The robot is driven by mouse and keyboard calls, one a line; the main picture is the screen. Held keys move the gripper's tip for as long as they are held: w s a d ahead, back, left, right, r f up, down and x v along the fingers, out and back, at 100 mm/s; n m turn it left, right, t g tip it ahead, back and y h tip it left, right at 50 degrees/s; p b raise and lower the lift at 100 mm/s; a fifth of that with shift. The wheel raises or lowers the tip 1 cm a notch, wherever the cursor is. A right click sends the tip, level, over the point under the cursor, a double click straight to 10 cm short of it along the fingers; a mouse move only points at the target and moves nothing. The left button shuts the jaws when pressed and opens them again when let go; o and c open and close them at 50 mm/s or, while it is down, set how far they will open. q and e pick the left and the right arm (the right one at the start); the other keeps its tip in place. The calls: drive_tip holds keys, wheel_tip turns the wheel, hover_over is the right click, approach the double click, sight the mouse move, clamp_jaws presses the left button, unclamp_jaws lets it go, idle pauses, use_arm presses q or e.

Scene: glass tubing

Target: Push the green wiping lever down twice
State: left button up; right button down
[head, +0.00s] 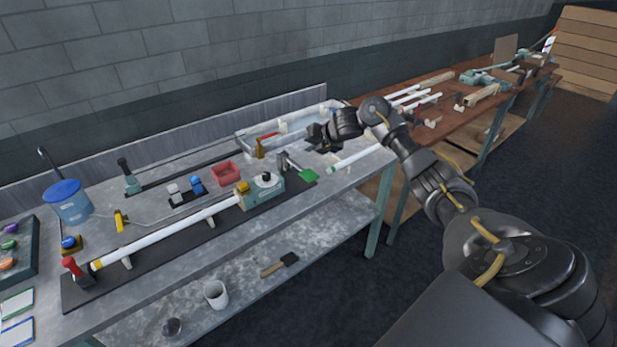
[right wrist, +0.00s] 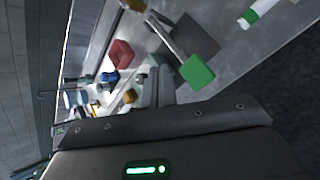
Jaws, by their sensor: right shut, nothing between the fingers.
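The wiping lever shows in the head view as a green paddle (head: 308,175) on a thin pale rod, at the right end of the long tube fixture. In the right wrist view the green paddle (right wrist: 197,72) is near the middle, with its rod running up and left. My right gripper (head: 316,137) is shut and empty. It hovers above and behind the paddle, apart from it. Its dark body fills the bottom of the wrist view. I cannot tell the lever's exact tilt. My left gripper is not in view.
A long white tube (head: 180,227) lies along the fixture, left of the lever. A loose white tube (head: 352,158) with a green end lies right of the paddle, near the bench's right end.

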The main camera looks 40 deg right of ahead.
sight(313, 177)
wheel_tip(313, 177, down, 7)
drive_tip(key=b, duration=0.5)
drive_tip(key=shift+f+b, duration=0.35)
idle(1.5)
drive_tip(key=shift+f, duration=0.4)
drive_tip(key=shift+f+b, duration=2)
drive_tip(key=shift+f, duration=0.3)
idle(1.8)
idle(0.6)
